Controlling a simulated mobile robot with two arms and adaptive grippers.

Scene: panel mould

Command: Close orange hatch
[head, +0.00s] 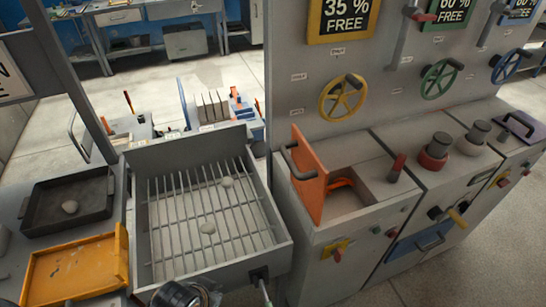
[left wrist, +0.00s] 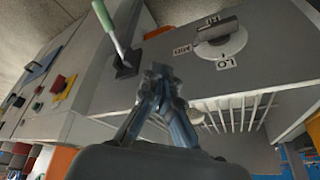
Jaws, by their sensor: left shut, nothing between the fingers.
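The orange hatch (head: 308,177) stands upright and open at the left edge of an opening in the cabinet top. A dark handle (head: 292,160) sits on its left side. My left gripper (left wrist: 162,80) is shut and empty, in front of the sieve tray's front wall. It shows partly at the bottom of the head view (head: 212,291), left of and below the hatch, apart from it. An orange patch shows at the lower left of the left wrist view; I cannot tell whether it is the hatch. My right gripper is not in view.
The sieve tray (head: 282,240) stands left of the cabinet. A green-handled lever (left wrist: 108,28) and a white knob (left wrist: 222,42) are on its front. A red-tipped lever (head: 397,167) stands right of the opening. A yellow valve wheel (head: 342,98) is on the panel behind.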

